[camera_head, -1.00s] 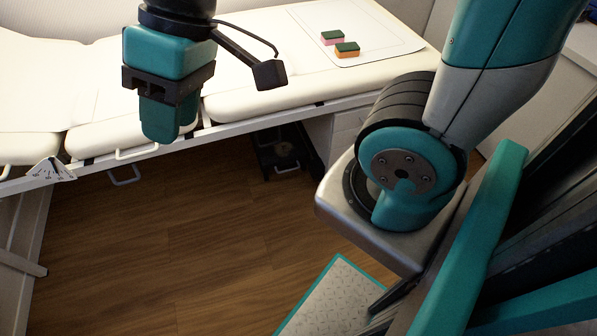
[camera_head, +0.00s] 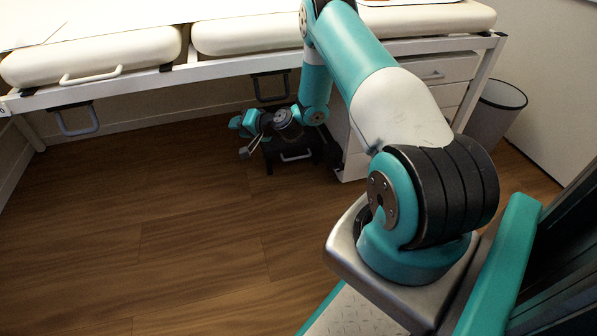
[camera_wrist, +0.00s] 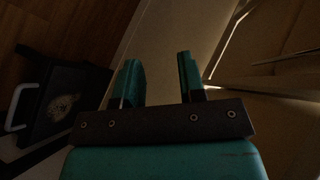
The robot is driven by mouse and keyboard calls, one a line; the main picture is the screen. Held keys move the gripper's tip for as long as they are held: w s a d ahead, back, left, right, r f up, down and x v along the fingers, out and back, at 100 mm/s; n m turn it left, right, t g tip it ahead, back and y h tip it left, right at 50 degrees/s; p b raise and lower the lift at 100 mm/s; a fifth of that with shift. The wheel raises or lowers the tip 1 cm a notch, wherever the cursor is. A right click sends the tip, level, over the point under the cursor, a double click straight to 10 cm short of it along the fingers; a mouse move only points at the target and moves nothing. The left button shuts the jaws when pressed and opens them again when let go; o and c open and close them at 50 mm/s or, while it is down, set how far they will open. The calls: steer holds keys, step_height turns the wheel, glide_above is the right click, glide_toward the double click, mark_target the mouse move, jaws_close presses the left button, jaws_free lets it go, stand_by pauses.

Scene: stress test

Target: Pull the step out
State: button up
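The step is a low dark unit (camera_head: 306,158) on the floor under the couch, beside the drawer cabinet, with a white loop handle (camera_head: 297,157) on its front. My arm partly covers its top. In the wrist view the dark step (camera_wrist: 78,98) and its white handle (camera_wrist: 17,107) lie at the left, off to the side of the fingers. My gripper (camera_head: 238,124) is low under the couch edge, to the left of the step in the head view. Its two teal fingers (camera_wrist: 158,70) are apart with nothing between them.
The padded couch (camera_head: 265,33) and its metal rail (camera_head: 232,66) extend above my forearm. White drawers (camera_head: 440,72) stand right of the step, with a grey bin (camera_head: 493,118) further right. The wooden floor (camera_head: 150,215) in front is clear.

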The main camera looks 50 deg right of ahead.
steer(key=s+d+f+m+h+b, duration=0.2)
steer(key=s+d+f+m+h, duration=0.5)
steer(key=f, duration=0.5)
steer(key=s+d+f+m+h+b, duration=0.3)
steer(key=s+d+f+m+h, duration=0.35)
steer(key=f, duration=0.65)
steer(key=y+b, duration=0.2)
steer(key=b, duration=1.2)
glide_toward(298, 158)
steer(key=shift+m, duration=0.45)
steer(key=b+x, duration=0.5)
steer(key=x, duration=0.5)
steer(key=shift+w+d+f, duration=0.15)
steer(key=shift+d, duration=0.15)
steer(key=shift+c, duration=0.3)
jaws_close()
